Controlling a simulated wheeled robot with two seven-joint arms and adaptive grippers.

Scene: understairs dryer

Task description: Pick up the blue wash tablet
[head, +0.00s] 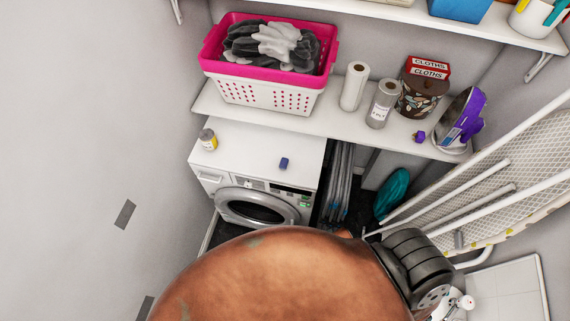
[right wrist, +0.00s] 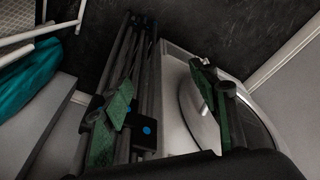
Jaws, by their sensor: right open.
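The blue wash tablet (head: 284,163) is a small dark blue block lying on the white top of the dryer (head: 250,145), near its front edge and right of its middle. My right gripper (right wrist: 163,105) shows in the right wrist view with its two green-padded fingers spread apart. It is open, with no object seen held between the fingers. The dryer's round door (right wrist: 195,105) shows beyond the fingers. The tablet cannot be made out in the right wrist view. My left gripper is not in view.
A yellow-labelled bottle (head: 208,139) stands on the dryer's left. Above, a shelf (head: 235,115) holds a pink-rimmed basket (head: 265,92), paper rolls (head: 354,86), a tin (head: 420,98) and an iron (head: 463,118). Grey poles (head: 338,180) and an ironing board (head: 500,165) stand right.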

